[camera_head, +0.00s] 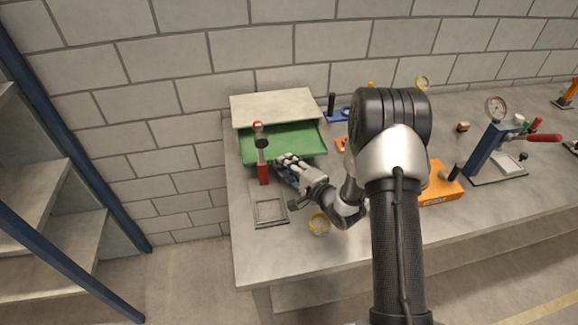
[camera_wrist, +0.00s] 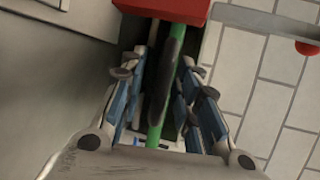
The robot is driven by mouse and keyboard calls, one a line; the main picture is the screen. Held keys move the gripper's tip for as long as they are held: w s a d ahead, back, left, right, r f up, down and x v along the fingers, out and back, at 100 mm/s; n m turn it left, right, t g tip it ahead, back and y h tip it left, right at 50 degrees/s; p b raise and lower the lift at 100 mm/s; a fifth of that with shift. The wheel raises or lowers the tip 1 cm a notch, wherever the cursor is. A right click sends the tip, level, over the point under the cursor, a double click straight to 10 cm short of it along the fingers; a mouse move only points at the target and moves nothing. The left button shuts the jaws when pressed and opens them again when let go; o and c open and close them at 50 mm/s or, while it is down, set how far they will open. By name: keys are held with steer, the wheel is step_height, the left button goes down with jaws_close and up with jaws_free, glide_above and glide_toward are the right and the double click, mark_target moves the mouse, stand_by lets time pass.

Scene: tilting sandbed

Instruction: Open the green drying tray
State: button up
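The green drying tray (camera_head: 285,143) sits in a pale grey housing (camera_head: 275,106) at the back left of the bench. It stands partly out, and its green inside shows in the head view. My gripper (camera_head: 284,165) is at the tray's front edge, right of the red post. In the wrist view the tray's green front edge (camera_wrist: 179,45) runs between my fingers, with a dark handle (camera_wrist: 165,85) along it. My gripper (camera_wrist: 164,65) is open around the handle, with gaps visible at the fingers. Contact with the handle cannot be made out.
A red post tool (camera_head: 263,172) stands close left of my gripper; its red part (camera_wrist: 165,8) is also near in the wrist view. A grey square frame (camera_head: 270,211) and a yellow ring (camera_head: 319,224) lie on the bench (camera_head: 260,250). An orange box (camera_head: 440,185) stands right of my arm.

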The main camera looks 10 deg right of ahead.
steer(key=shift+o, duration=0.6)
steer(key=shift+s+d+r, duration=0.1)
steer(key=shift+d, duration=0.05)
steer(key=v, duration=1.1)
steer(key=shift+s, duration=0.35)
